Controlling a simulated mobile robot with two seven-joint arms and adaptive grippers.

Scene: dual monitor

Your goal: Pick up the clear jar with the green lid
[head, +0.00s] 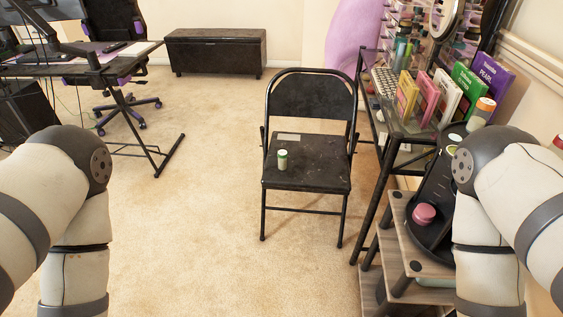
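A small clear jar with a green lid (282,160) stands upright on the seat of the black folding chair (315,178), left of the seat's middle. My left and right arms show at the left and right edges of the view. Both grippers are out of the picture, and neither arm is near the jar.
A shelf desk with books (430,98) stands right of the chair. A wooden step shelf with a black tray (437,238) is at the lower right. A desk (75,65) and an office chair (112,22) are at left. Open carpet (195,215) lies before the folding chair.

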